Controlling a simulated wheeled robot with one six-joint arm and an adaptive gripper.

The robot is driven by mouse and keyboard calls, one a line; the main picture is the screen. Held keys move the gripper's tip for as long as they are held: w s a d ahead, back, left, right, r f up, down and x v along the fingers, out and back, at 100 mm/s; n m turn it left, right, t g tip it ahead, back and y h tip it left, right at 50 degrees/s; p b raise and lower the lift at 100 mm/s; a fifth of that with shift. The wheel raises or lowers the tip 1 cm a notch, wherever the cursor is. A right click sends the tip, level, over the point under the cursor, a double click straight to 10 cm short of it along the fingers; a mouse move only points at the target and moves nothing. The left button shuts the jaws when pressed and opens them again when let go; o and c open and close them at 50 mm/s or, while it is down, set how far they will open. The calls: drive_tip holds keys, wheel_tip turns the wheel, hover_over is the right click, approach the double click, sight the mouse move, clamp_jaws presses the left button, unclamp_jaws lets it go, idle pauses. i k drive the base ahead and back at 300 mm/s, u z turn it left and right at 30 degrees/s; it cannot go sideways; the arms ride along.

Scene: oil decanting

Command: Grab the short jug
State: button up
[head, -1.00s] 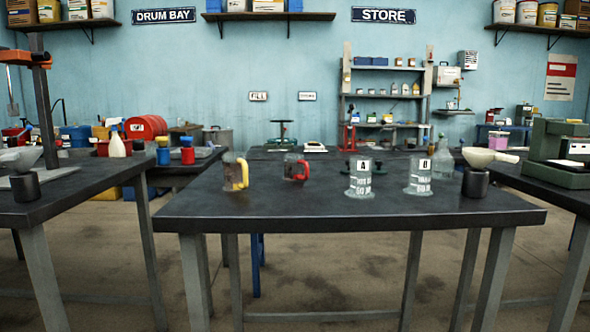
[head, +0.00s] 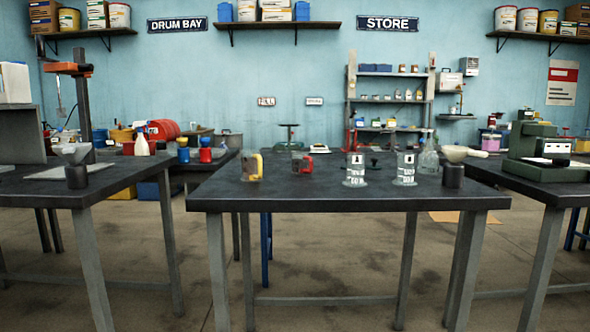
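Two clear jugs stand upright on the dark middle table (head: 330,196). The one with the red handle (head: 300,163) looks shorter than the one with the yellow handle (head: 249,167), which stands to its left and a little nearer. They stand apart, with bare tabletop between them. Both handles point right. My gripper is not in view, and nothing is seen touching either jug.
Glass cylinder A (head: 355,172) and glass cylinder B (head: 404,170) stand right of the jugs. A black cup (head: 453,176) is near the table's right edge. Side tables flank the middle table, with narrow gaps between. The floor in front is clear.

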sight(300, 160)
drive_tip(key=u, duration=1.9)
drive_tip(key=i, duration=1.55)
drive_tip(key=z, duration=2.45)
